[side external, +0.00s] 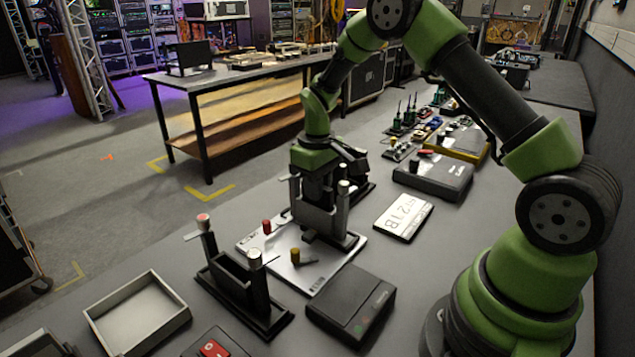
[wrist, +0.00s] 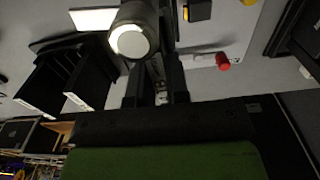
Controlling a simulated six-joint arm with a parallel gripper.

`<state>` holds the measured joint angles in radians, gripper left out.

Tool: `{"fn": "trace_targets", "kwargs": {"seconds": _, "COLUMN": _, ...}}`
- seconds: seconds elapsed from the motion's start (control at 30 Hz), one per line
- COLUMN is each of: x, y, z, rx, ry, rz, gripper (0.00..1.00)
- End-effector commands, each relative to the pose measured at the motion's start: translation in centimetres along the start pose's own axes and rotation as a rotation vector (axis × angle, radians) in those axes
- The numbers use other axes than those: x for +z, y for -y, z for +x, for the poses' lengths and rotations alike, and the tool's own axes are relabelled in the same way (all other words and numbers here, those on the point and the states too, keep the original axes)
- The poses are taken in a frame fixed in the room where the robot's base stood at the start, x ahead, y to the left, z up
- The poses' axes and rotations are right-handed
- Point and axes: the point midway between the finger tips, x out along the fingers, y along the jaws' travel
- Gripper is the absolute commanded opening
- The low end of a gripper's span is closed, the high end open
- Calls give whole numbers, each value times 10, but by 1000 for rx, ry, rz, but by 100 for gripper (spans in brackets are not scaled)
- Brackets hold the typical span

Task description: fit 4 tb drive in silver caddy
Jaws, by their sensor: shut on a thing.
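The silver caddy (side external: 334,226) stands upright on a pale metal plate in the side external view. It has tall walls and a post with a pale round knob, which looms large in the wrist view (wrist: 132,40). My gripper (side external: 322,184) points down directly over this caddy. In the wrist view my gripper (wrist: 157,85) is shut on a narrow grey piece, seen edge-on, apparently the drive. Its label cannot be read. The fingers and caddy walls hide most of it, so I cannot tell how deep it sits.
A dark caddy (side external: 246,292) with two knobbed posts stands front left; another (wrist: 60,78) shows in the wrist view. Red (side external: 267,227) and yellow (side external: 295,256) knobs rise from the plate. A black box (side external: 351,304), a "21B" card (side external: 404,216) and an empty tray (side external: 137,318) lie around.

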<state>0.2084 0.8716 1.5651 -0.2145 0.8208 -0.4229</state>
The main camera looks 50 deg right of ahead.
Motion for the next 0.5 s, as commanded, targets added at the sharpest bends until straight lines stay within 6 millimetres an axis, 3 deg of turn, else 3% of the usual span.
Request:
{"fn": "trace_targets", "kwargs": {"seconds": 0.27, "x": 0, "y": 0, "z": 0, "rx": 0, "ry": 0, "rz": 0, "gripper": 0}}
{"fn": "trace_targets", "kwargs": {"seconds": 0.3, "x": 0, "y": 0, "z": 0, "rx": 0, "ry": 0, "rz": 0, "gripper": 25}}
{"fn": "trace_targets", "kwargs": {"seconds": 0.4, "x": 0, "y": 0, "z": 0, "rx": 0, "ry": 0, "rz": 0, "gripper": 45}}
{"fn": "trace_targets", "kwargs": {"seconds": 0.5, "x": 0, "y": 0, "z": 0, "rx": 0, "ry": 0, "rz": 0, "gripper": 45}}
